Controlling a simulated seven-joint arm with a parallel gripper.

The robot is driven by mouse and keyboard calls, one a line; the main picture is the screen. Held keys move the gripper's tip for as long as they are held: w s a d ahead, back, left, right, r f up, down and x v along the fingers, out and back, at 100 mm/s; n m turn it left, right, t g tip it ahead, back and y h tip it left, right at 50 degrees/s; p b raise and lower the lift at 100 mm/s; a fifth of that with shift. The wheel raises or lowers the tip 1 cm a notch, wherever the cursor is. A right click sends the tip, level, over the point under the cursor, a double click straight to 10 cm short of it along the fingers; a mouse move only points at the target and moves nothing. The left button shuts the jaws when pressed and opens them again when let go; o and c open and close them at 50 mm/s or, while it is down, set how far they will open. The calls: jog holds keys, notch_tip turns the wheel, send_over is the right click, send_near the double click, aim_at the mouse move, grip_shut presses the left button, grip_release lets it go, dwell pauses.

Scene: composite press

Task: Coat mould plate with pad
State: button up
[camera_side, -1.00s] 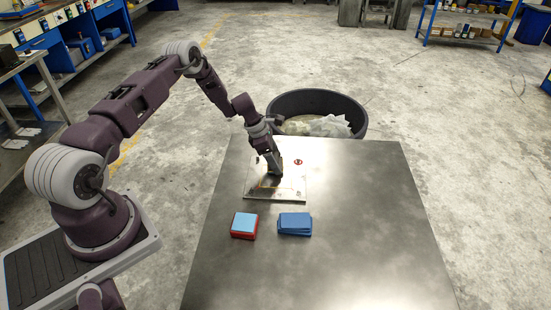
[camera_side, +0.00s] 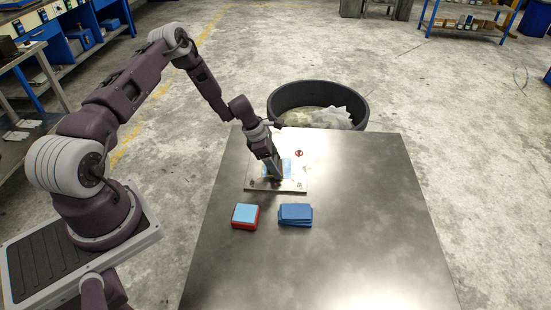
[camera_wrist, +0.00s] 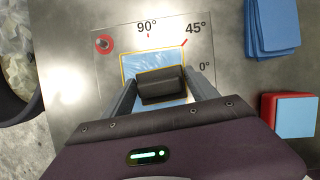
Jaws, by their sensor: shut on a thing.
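The mould plate (camera_side: 298,183) lies flat near the far edge of the table. In the wrist view the plate (camera_wrist: 120,35) has printed angle marks, a red round mark and a yellow-outlined rectangle. A glossy light-blue area (camera_wrist: 150,62) fills the visible part of that rectangle; it also shows in the side view (camera_side: 286,164). My gripper (camera_wrist: 163,88) is shut on a dark block, the pad (camera_wrist: 163,84), held over the rectangle's near part. The pad's underside is hidden, so I cannot tell whether it touches the plate.
A red holder with a light-blue top (camera_side: 245,215) stands on the table in front of the plate. A stack of blue sheets (camera_side: 295,215) lies to its right. A round black bin (camera_side: 362,100) stands beyond the table. The table's right side (camera_side: 365,220) is clear.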

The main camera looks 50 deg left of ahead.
aim_at(285, 158)
jog(key=shift+s+d, duration=1.1)
jog(key=shift+s, duration=0.1)
jog(key=shift+w+a+f, duration=0.1)
jog(key=shift+w+a, duration=3.05)
jog(key=shift+w, duration=0.05)
jog(key=shift+w+d, duration=0.5)
jog(key=shift+d, duration=0.1)
jog(key=shift+s+d+r, duration=0.25)
jog(key=shift+s+d, duration=0.75)
jog(key=shift+s+d+f, duration=0.2)
jog(key=shift+s+d, duration=1.9)
jog(key=shift+s, duration=0.05)
jog(key=shift+w+a+r, duration=0.15)
jog(key=shift+w+a, duration=3)
jog(key=shift+w, duration=0.05)
